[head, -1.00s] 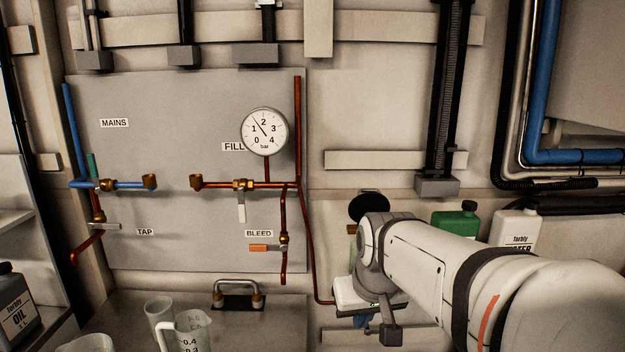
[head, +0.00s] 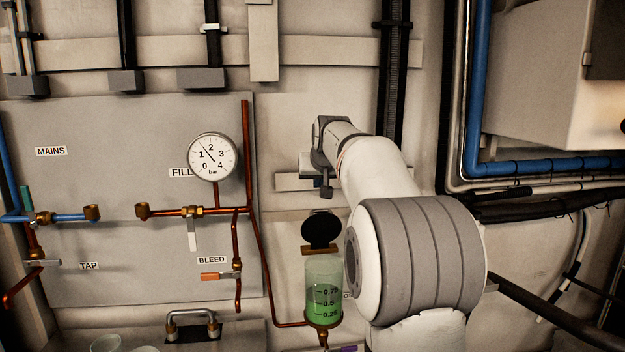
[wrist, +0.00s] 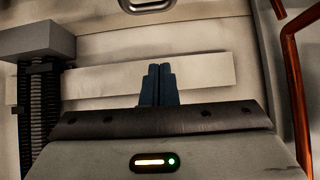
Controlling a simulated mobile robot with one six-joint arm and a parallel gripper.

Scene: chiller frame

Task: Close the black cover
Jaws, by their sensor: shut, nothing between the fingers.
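The black cover (head: 321,230) is a round disc standing raised, tilted open, above a clear vessel (head: 323,280) with green liquid and a printed scale. The vessel's mouth is uncovered. My gripper's dark fingers (wrist: 158,85) are together and empty in the wrist view, in front of a pale wall rail (wrist: 205,72). The cover and vessel are not in the wrist view.
A copper pipe (head: 264,260) runs down to the vessel's left. A pressure gauge (head: 212,157) and the fill valve (head: 192,212) are on the panel further left. A dark cable duct (head: 393,75) is on the wall behind my arm. Blue pipe (head: 473,90) runs at right.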

